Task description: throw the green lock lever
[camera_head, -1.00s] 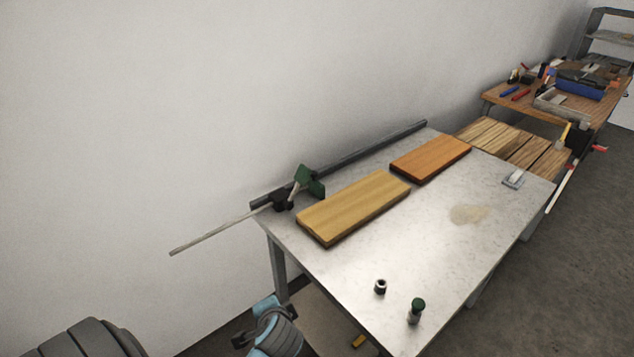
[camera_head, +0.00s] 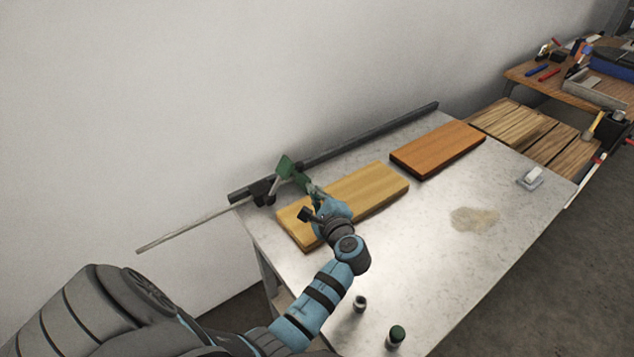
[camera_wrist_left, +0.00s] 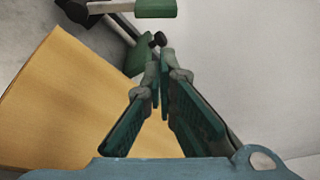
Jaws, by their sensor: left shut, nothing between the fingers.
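The green lock lever (camera_head: 288,168) stands on a dark clamp at the left end of the rail, at the table's back left corner. In the left wrist view its green parts (camera_wrist_left: 155,8) show at the top, just past my fingertips. My left gripper (camera_head: 309,188) is shut and empty, close to the lever's right side and above the light wooden board. In the left wrist view its fingertips (camera_wrist_left: 160,88) are together, near a dark round knob (camera_wrist_left: 158,39); I cannot tell whether they touch it. My right gripper is not in view.
A light board (camera_head: 372,191) and an orange-brown board (camera_head: 438,147) lie on the metal table (camera_head: 420,260). A thin rod (camera_head: 190,228) sticks out left from the clamp. A small dark cylinder (camera_head: 359,304) and a green-capped bottle (camera_head: 396,337) stand at the front.

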